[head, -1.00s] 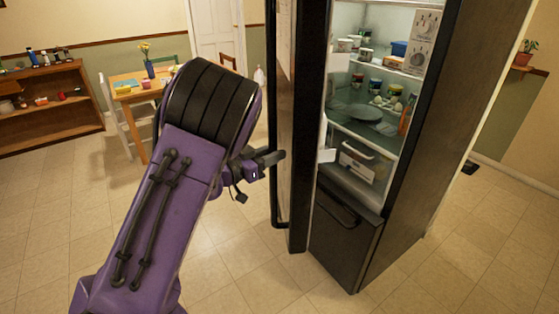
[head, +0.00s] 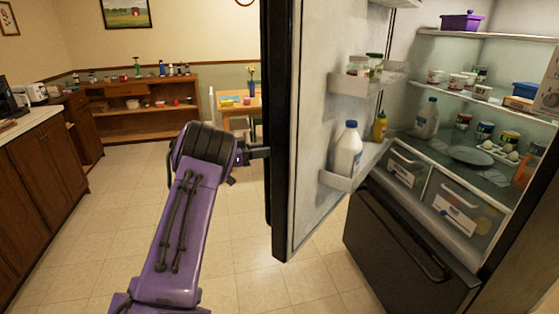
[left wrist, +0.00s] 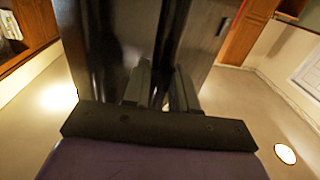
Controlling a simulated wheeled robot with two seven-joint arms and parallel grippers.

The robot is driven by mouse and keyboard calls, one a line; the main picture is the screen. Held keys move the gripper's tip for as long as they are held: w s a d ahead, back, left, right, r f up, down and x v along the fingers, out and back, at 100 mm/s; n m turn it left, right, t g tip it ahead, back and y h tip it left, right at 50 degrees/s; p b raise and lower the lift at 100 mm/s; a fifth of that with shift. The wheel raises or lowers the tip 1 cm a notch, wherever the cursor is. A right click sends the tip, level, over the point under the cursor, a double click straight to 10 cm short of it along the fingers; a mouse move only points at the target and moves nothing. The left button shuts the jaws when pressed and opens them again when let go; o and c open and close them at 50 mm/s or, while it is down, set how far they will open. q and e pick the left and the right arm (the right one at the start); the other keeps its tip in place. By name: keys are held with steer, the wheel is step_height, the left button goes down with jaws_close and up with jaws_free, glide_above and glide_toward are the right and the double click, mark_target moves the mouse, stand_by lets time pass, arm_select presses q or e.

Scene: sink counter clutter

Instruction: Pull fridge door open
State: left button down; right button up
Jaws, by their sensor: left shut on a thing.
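The fridge door (head: 312,200) stands open, swung well out from the fridge body (head: 535,220). Its white inner side faces right, with a milk jug, a yellow bottle and jars on its shelves. My left gripper (head: 262,152) is at the door's dark outer side, shut on the door handle (head: 267,200). The door hides part of the grip. In the left wrist view, the two fingers (left wrist: 161,88) lie on either side of the dark handle bar (left wrist: 165,50), in front of the glossy black door. My right gripper is not in view.
The black lower drawer (head: 400,250) is closed under the lit fridge shelves of food. A wooden shelf unit (head: 130,105) and a small table (head: 238,105) stand at the back. A counter (head: 40,170) lines the left. Tiled floor (head: 110,230) between is clear.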

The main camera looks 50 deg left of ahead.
arm_select(q)
steer(key=a, duration=0.6)
steer(key=shift+a+r+b, duration=0.15)
steer(key=shift+r+b, duration=0.15)
steer(key=shift+b, duration=0.05)
steer(key=shift+s, duration=0.1)
steer(key=c, duration=1.3)
jaws_free()
steer(key=shift+c, duration=0.2)
steer(key=o, duration=0.3)
steer(key=shift+w, duration=0.2)
steer(key=shift+o, duration=0.2)
steer(key=b+v, duration=0.3)
steer(key=v, duration=0.6)
steer(key=shift+s+f, duration=0.15)
steer(key=shift+s, duration=0.2)
steer(key=shift+a, duration=0.15)
